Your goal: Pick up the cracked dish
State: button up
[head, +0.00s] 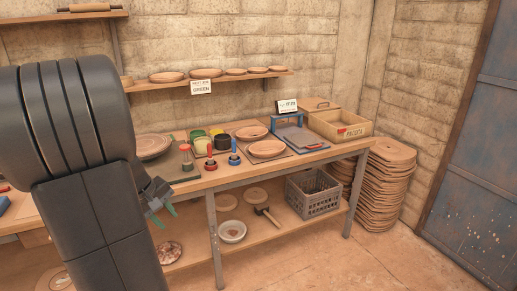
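Several clay dishes are in the head view, and I cannot tell for certain which is cracked. One reddish dish (252,132) lies towards the back of the workbench, and another dish (267,149) lies in front of it on a board. A stack of wider plates (153,146) is at the bench's left, partly behind my arm. A row of dishes (205,73) stands on the wall shelf. My gripper (160,209), with teal fingers, is low in front of the bench, left of these dishes. Its fingers look apart and empty; my arm hides part of it.
Coloured jars (200,142) and red and blue stamp-like tools (210,160) crowd the bench middle. A blue-framed press (300,136) and wooden crate (341,125) stand right. The lower shelf holds a grey basket (314,194), hammer (267,216) and bowl (232,231). Floor at right front is clear.

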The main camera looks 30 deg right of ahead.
aim_at(270, 148)
jog(key=i+l+u, duration=0.35)
jog(key=l, duration=1)
jog(key=i+l+u, duration=0.15)
jog(key=l+u, duration=0.2)
jog(key=l, duration=1.05)
jog(key=l+u, duration=0.35)
jog(key=l, duration=1.05)
